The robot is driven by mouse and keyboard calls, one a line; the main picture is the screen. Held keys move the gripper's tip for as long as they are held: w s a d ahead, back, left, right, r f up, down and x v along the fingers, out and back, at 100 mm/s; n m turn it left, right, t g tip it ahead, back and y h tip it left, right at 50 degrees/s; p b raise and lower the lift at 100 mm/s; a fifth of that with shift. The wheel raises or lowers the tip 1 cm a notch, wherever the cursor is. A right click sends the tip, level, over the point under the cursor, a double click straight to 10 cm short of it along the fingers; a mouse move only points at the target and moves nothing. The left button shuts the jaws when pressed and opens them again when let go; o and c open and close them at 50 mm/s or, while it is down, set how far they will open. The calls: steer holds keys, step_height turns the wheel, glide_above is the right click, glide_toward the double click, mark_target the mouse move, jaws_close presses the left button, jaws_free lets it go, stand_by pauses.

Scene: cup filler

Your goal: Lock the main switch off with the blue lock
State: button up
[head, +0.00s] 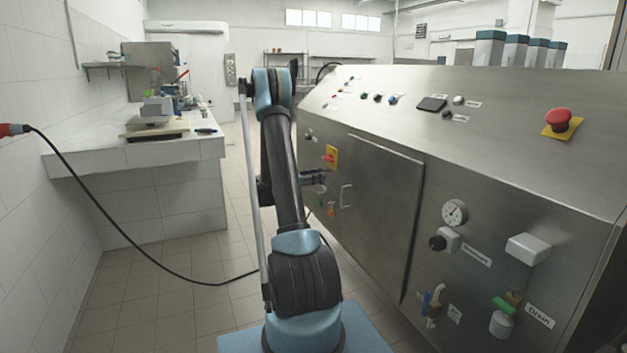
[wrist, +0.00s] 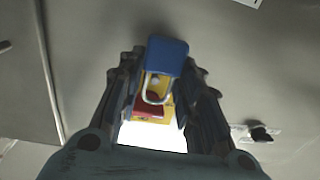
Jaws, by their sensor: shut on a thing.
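My gripper (wrist: 161,72) is shut on the blue lock (wrist: 167,57) in the wrist view. The lock's blue body is between the fingertips and its silver shackle points down in the picture. The main switch, a red handle (wrist: 150,104) on a yellow plate (wrist: 165,108), shows behind the shackle and is partly covered by it and the fingers. I cannot tell whether the shackle touches the switch. In the head view my gripper (head: 322,177) is just below the red and yellow main switch (head: 331,157) on the steel machine front. The held lock is not clear there.
The steel machine (head: 385,200) fills the right side, with a door handle (head: 346,195) near my gripper. Small orange and green items (head: 331,210) hang below. A black knob (wrist: 261,134) is beside the switch in the wrist view. Tiled floor (head: 130,290) lies left, crossed by a black cable (head: 130,245).

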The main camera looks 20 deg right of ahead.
steer(key=shift+d+f, duration=0.1)
steer(key=shift+d, duration=0.95)
steer(key=shift+w+d+f, duration=0.1)
steer(key=shift+d+f, duration=0.2)
steer(key=shift+d, duration=0.35)
steer(key=shift+d, duration=0.1)
steer(key=o, duration=1.2)
steer(key=s+a, duration=0.1)
steer(key=a, duration=1.1)
